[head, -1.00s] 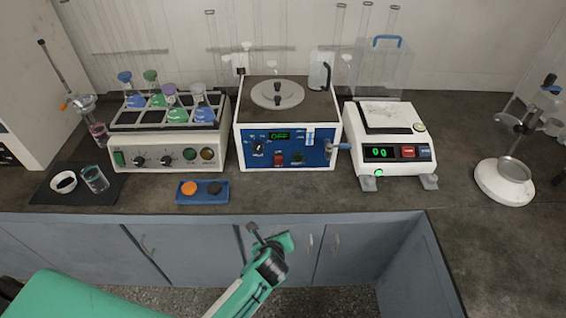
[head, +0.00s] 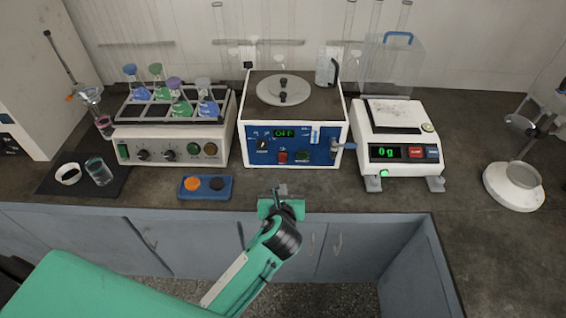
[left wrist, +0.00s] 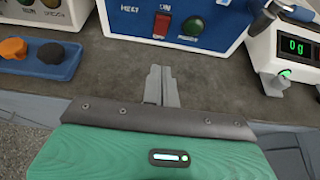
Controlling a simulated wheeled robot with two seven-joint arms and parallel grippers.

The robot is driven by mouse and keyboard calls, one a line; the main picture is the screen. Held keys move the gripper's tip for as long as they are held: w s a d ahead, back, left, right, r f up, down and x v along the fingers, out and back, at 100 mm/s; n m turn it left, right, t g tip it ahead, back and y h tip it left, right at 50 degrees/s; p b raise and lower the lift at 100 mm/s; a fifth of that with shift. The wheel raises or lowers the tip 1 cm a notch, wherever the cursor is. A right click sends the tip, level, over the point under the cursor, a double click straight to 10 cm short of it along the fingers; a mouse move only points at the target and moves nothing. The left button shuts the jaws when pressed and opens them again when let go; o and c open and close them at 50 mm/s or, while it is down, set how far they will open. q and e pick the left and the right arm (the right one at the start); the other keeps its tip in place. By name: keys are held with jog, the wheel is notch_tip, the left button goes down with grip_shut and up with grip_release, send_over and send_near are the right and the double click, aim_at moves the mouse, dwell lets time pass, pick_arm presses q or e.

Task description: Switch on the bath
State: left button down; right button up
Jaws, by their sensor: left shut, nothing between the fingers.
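The bath (head: 292,120) is a white box with a blue front panel and a round grey lid on top, at the middle of the bench. Its small green display reads "OFF". A red switch (head: 282,157) sits low on the panel, with a dark green round part beside it; both show in the left wrist view, where the red switch (left wrist: 162,24) is near the top. My left gripper (head: 281,190) is in front of the bath at the bench's front edge, apart from it. In the left wrist view its fingers (left wrist: 161,80) are together and empty. My right gripper is not seen.
A shaker with flasks (head: 172,148) stands left of the bath and a balance (head: 397,135) reading "0g" stands right. A blue tray (head: 205,193) with orange and black caps lies in front, left of my gripper. Bare bench lies between gripper and bath.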

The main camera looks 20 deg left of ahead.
pick_arm(q)
send_near(284, 157)
jog(key=f, duration=0.1)
jog(key=w+f, duration=0.1)
jog(key=f+p, duration=0.1)
jog(key=f, duration=0.1)
jog(key=shift+w+a+f, duration=0.1)
jog(key=shift+w+a, duration=0.25)
jog(key=shift+a, duration=0.05)
jog(key=shift+w+a+r+p, duration=0.15)
jog(key=shift+w+r+p, duration=0.1)
jog(key=shift+w, duration=0.25)
jog(key=shift+w+a+r+p, duration=0.15)
jog(key=shift+w+r, duration=0.1)
jog(key=shift+w, duration=0.3)
jog(key=shift+w+a+r, duration=0.15)
jog(key=shift+w+a, duration=0.05)
jog(key=shift+w, duration=0.45)
jog(key=p, duration=0.2)
jog(key=r+p, duration=0.1)
jog(key=p, duration=0.1)
jog(key=shift+w+d, duration=0.1)
jog(key=shift+w, duration=0.2)
jog(key=shift+f+g+p, duration=0.1)
jog(key=shift+g+p, duration=0.2)
jog(key=shift+p, duration=0.1)
jog(key=shift+f+b, duration=0.2)
jog(key=shift+b, duration=0.1)
jog(key=shift+r+p, duration=0.85)
jog(key=shift+p, duration=0.35)
